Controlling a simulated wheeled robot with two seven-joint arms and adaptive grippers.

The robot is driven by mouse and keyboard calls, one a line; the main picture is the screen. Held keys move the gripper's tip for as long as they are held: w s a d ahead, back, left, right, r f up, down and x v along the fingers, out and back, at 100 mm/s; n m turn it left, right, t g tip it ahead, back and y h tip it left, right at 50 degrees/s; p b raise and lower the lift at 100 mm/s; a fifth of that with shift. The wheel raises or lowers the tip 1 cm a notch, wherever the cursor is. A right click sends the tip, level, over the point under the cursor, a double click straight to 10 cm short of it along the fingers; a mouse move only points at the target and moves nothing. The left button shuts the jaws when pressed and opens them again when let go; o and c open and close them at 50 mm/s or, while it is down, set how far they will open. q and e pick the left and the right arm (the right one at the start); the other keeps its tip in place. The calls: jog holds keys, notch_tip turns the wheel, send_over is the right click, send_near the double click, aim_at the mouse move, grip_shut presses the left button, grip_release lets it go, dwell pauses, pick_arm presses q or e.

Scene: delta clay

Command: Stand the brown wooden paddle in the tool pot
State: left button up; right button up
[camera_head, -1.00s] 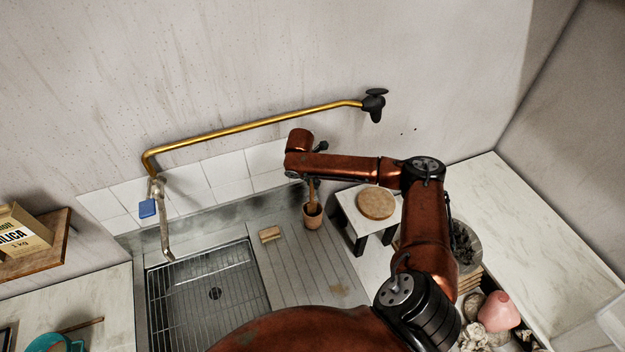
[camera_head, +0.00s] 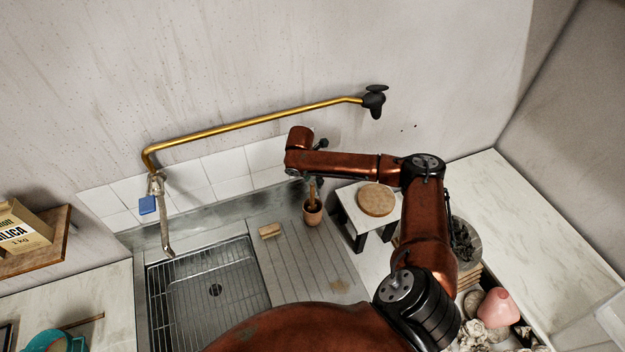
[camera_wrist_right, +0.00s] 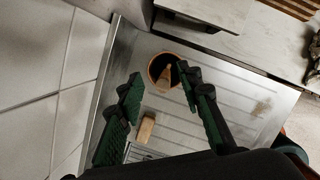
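The terracotta tool pot (camera_head: 312,217) stands upright on the ribbed drainboard, right of the sink grid. The brown wooden paddle (camera_head: 312,200) stands in it with its upper end above the rim. In the right wrist view the pot (camera_wrist_right: 157,62) is seen from above, and the paddle (camera_wrist_right: 166,76) leans inside its mouth. My right gripper (camera_wrist_right: 157,80) is open above the pot, its two fingers apart with nothing held between them. In the head view my right gripper (camera_head: 314,180) is small and partly hidden by my wrist. My left gripper is not in view.
A small wooden block (camera_head: 270,231) lies on the drainboard left of the pot. A white stand (camera_head: 347,205) with a round wooden disc (camera_head: 376,200) is close on the right. The brass pipe (camera_head: 260,124) runs along the wall behind.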

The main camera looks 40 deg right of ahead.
jog(key=w+v, duration=0.1)
jog(key=v, duration=1.1)
jog(key=shift+s, duration=0.45)
